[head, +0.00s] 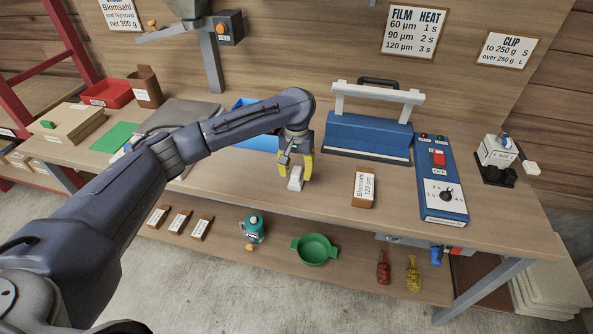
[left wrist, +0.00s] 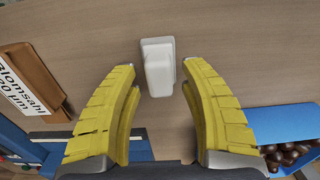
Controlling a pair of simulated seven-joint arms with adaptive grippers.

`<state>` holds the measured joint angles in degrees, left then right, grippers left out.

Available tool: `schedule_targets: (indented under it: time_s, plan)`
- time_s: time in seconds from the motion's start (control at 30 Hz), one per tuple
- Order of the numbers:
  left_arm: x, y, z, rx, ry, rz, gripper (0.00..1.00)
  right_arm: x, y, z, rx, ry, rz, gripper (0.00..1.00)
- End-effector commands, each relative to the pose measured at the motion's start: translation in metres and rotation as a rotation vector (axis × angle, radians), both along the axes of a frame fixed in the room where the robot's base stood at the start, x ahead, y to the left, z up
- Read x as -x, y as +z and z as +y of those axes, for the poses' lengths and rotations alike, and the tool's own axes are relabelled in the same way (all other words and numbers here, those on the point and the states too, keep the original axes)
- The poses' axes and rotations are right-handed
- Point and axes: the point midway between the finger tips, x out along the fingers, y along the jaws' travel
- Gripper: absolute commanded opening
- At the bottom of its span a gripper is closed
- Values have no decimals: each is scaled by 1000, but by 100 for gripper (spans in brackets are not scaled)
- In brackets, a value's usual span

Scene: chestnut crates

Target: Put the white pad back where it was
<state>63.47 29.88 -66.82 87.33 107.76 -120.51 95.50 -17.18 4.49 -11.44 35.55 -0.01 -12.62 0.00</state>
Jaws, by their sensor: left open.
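My right gripper does not show in either view.
The brown Blomsahl block (head: 363,188) stands right of the pad, with the blue sealer (head: 368,137) behind and the control box (head: 441,180) further right. A blue tray (left wrist: 291,122) holds brown balls. The bench front edge is close to the pad.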

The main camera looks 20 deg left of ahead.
Motion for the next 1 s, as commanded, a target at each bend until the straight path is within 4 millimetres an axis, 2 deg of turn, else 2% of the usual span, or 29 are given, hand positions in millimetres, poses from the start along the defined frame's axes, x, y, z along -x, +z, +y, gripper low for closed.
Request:
schedule_targets:
  time_s: [0.17, 0.7, 1.0]
  plan:
    - [-1, 17, 0, 0, -1, -4, 44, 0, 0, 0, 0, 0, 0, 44]
    - [-1, 96, 0, 0, 0, -3, 44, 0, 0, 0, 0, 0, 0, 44]
    - [0, 118, 0, 0, -1, -1, 44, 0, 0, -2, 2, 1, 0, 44]
